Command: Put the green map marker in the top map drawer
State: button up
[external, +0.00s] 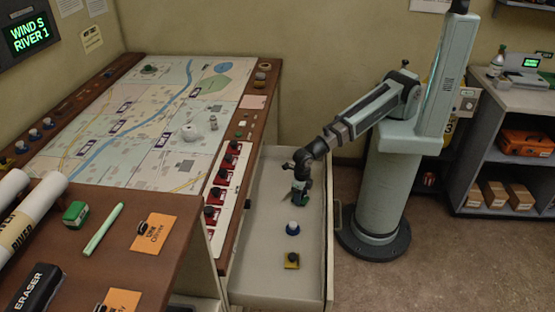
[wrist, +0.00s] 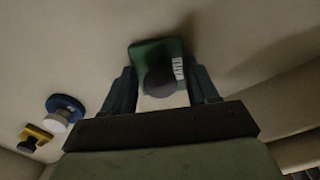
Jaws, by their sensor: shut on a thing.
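The green map marker (wrist: 150,52) has a green base, a dark round knob and a small white label. My gripper (wrist: 163,88) is shut on it, with one finger on each side of the knob. In the external view my gripper (external: 301,190) points down inside the open map drawer (external: 262,274), towards its far half. The marker is mostly hidden there by the fingers. It is low, close to the drawer floor; I cannot tell whether it touches it.
A blue marker with a white knob (external: 292,228) and a yellow marker with a dark knob (external: 291,261) stand in the drawer, nearer the camera. The map table (external: 140,120) with a row of red switches is left of the drawer. The drawer's far end looks bare.

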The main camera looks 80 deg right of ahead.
jog(key=o, duration=1.1)
jog(key=shift+f, duration=0.1)
jog(key=shift+c, duration=0.2)
notch_tip(320, 180, up, 12)
dwell(0.5)
